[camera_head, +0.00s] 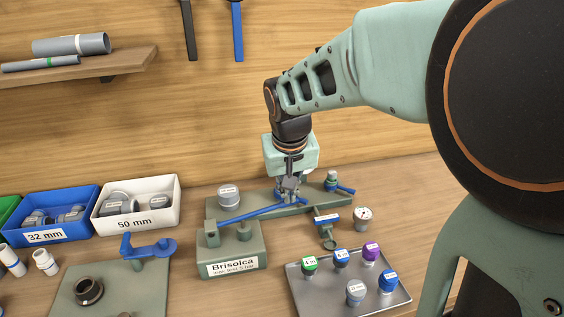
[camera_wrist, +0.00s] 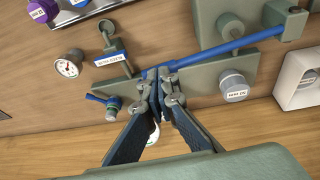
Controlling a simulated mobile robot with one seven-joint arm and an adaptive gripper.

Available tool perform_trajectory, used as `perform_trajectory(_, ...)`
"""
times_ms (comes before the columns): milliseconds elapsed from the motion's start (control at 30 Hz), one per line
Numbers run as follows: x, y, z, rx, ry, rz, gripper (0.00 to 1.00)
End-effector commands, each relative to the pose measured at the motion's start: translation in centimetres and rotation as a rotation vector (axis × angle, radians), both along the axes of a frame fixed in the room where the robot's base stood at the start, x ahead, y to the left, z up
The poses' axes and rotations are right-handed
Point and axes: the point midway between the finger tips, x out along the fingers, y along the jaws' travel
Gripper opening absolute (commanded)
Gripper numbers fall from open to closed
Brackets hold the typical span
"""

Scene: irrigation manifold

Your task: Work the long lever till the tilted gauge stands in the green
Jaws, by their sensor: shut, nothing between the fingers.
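The long blue lever (camera_head: 262,213) runs from the Brisolca block at the left to a free end by my gripper. It also shows in the wrist view (camera_wrist: 225,47). My gripper (camera_head: 288,188) is shut and empty, its fingertips at the lever near its free end (camera_wrist: 164,78). I cannot tell whether they touch it. A round gauge with a white dial (camera_wrist: 68,66) lies on the bench beyond the manifold; it also shows in the head view (camera_head: 362,216). Another white round face (camera_wrist: 154,133) is partly hidden between my fingers. I cannot read either.
The grey-green manifold base (camera_head: 225,212) carries a grey cap (camera_head: 229,196) and a small blue-handled valve (camera_head: 335,182). A tray (camera_head: 325,292) of coloured caps stands in front. Blue (camera_head: 82,232) and white (camera_head: 165,212) bins stand left. Another blue handle (camera_head: 150,247) is near the front.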

Motion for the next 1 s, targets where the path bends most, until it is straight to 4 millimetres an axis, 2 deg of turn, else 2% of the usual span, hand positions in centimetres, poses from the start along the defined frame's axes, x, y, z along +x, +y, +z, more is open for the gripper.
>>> perform_trajectory(33, 0.0, -0.3, -1.3, -0.001, 0.003, -0.002, 0.00)
perform_trajectory(200, 0.2, -1.1, -4.2, -0.001, 0.004, -0.003, 0.00)
perform_trajectory(367, 0.3, -1.5, -5.8, -0.001, 0.002, -0.002, 0.00)
perform_trajectory(800, 0.1, -1.7, -5.9, -0.004, 0.008, -0.004, 0.00)
perform_trajectory(1000, 0.5, -1.7, -4.1, -0.003, 0.005, -0.003, 0.00)
